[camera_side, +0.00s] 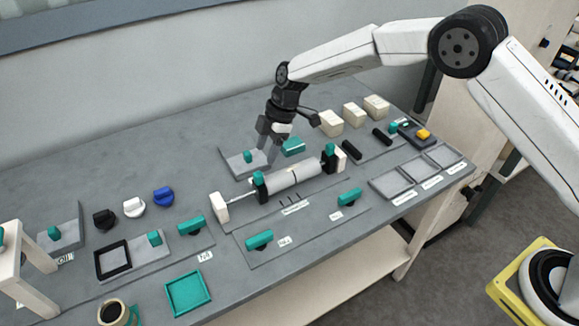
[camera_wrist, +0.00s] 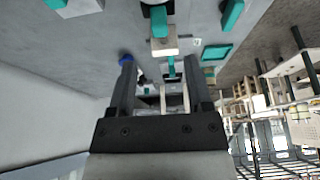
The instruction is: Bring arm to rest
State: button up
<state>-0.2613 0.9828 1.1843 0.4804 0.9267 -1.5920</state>
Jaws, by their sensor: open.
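My gripper (camera_side: 268,158) is open, fingers pointing down, just behind the pale roll (camera_side: 293,175) on its shaft in the side view. Nothing shows gripped between the fingers. In the wrist view the open fingers (camera_wrist: 158,62) frame part of the bench; a white block (camera_wrist: 164,42) with a teal part lies beyond the tips. The roll lies level between a white end block (camera_side: 220,207) and a black-and-white support (camera_side: 341,157), with teal pieces at both ends. Whether a finger touches the plate behind the roll cannot be told.
Near the gripper are a grey plate with a teal knob (camera_side: 248,157) and a teal block (camera_side: 293,147). Cream blocks (camera_side: 330,123) stand behind. Black, white and blue knobs (camera_side: 163,196) sit left; a teal tray (camera_side: 188,293) is at the front.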

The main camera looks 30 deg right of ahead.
jog(key=s+d+r+m+t+h, duration=0.25)
jog(key=s+d+r+m, duration=0.25)
jog(key=s+d+m, duration=0.65)
jog(key=s+d+m+h, duration=0.2)
jog(key=s+d+m, duration=0.4)
jog(key=s+d, duration=0.4)
jog(key=s, duration=0.6)
jog(key=shift+s+r, duration=0.2)
